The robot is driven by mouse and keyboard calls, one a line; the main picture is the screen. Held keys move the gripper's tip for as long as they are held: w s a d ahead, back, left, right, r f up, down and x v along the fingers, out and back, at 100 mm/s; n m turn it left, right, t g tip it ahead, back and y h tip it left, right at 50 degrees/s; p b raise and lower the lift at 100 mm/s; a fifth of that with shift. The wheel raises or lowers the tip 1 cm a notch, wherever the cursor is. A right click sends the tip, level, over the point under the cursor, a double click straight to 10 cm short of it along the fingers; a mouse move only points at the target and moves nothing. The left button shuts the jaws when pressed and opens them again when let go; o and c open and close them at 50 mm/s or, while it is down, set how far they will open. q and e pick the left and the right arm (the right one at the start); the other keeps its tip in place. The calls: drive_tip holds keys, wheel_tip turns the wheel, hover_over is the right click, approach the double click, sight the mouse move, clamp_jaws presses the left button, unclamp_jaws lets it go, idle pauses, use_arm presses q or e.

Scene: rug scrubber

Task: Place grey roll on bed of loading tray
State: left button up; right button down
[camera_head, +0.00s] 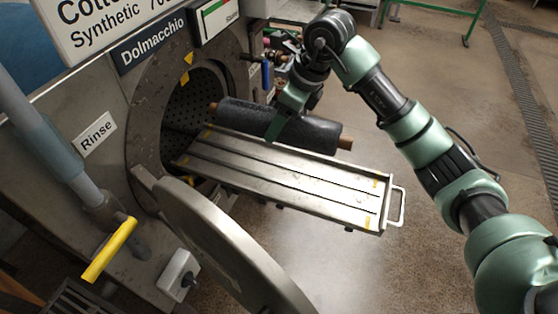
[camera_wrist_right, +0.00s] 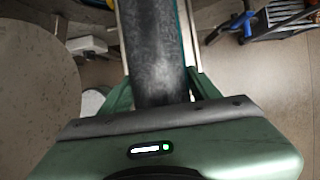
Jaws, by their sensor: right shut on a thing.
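The dark grey roll (camera_head: 312,131) has brown core ends and lies lengthwise along the far long edge of the metal loading tray (camera_head: 290,182). Its left end is near the round drum opening. I cannot tell whether it touches the tray or hangs just above it. My right gripper (camera_head: 288,118) is shut around the middle of the roll from above. In the right wrist view the roll (camera_wrist_right: 153,50) runs between the two green fingers. The tray's bed is bare in front of the roll. My left gripper is not in view.
The tray extends out of the machine's drum (camera_head: 196,103) and has a loop handle (camera_head: 397,207) at its outer end. The open round door (camera_head: 215,240) stands in front of the tray. A yellow handle (camera_head: 109,250) is at left. Floor beyond the tray is clear.

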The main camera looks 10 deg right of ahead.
sight(298, 133)
wheel_tip(298, 133, down, 13)
drive_tip(key=shift+w+r+p, duration=0.1)
drive_tip(key=shift+p, duration=0.5)
drive_tip(key=shift+c, duration=1.9)
unclamp_jaws()
drive_tip(key=shift+f, duration=0.25)
drive_tip(key=shift+r, duration=0.25)
drive_tip(key=v, duration=0.6)
drive_tip(key=b+v, duration=0.1)
drive_tip(key=v, duration=0.5)
drive_tip(key=shift+s+f, duration=0.15)
drive_tip(key=shift+s, duration=0.05)
